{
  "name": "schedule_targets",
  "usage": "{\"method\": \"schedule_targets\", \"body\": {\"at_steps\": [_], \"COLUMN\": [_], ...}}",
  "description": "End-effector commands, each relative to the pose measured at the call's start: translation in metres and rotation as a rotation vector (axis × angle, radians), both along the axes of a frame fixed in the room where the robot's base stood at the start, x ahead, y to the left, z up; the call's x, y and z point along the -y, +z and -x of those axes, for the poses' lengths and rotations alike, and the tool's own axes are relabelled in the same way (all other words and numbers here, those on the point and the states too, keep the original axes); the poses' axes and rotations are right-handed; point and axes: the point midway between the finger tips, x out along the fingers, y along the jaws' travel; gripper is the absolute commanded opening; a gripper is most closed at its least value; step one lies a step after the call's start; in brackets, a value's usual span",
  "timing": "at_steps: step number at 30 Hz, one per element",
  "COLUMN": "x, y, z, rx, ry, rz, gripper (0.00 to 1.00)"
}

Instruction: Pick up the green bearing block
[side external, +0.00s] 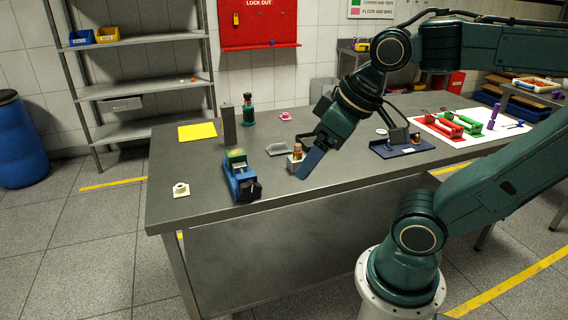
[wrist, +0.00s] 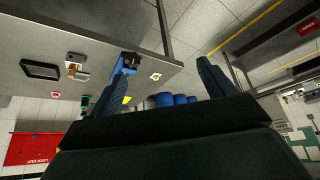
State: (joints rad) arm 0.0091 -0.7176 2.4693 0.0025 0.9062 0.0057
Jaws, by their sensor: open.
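A green block with raised ends (side external: 462,123) lies at the right of the bench, next to a similar red one (side external: 435,128), on a white and pink sheet (side external: 485,138). It looks like the bearing block. I cannot make it out in the wrist view. My gripper (side external: 305,170) is far to its left, low over the middle of the bench near the front edge. In the wrist view the two fingers (wrist: 160,82) are wide apart with nothing between them.
A blue vise (side external: 240,182) stands left of my gripper, with a green and yellow piece on top. A dark blue tray (side external: 402,149) lies between gripper and green block. A purple upright piece (side external: 493,115) stands beyond it.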

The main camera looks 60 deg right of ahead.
Motion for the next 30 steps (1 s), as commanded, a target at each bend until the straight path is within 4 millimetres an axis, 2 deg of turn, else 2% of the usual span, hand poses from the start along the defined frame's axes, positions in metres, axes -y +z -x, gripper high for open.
{"method": "schedule_targets", "body": {"at_steps": [5, 15, 23, 30], "x": [0.007, 0.033, 0.062, 0.094], "y": [0.014, 0.042, 0.049, 0.043], "z": [-0.023, -0.094, -0.152, -0.205], "rx": [-0.024, -0.087, -0.137, -0.181], "ry": [-0.046, -0.177, -0.282, -0.378], "rz": [-0.005, -0.026, -0.043, -0.061], "gripper": [0.82, 0.82, 0.82, 0.82]}}
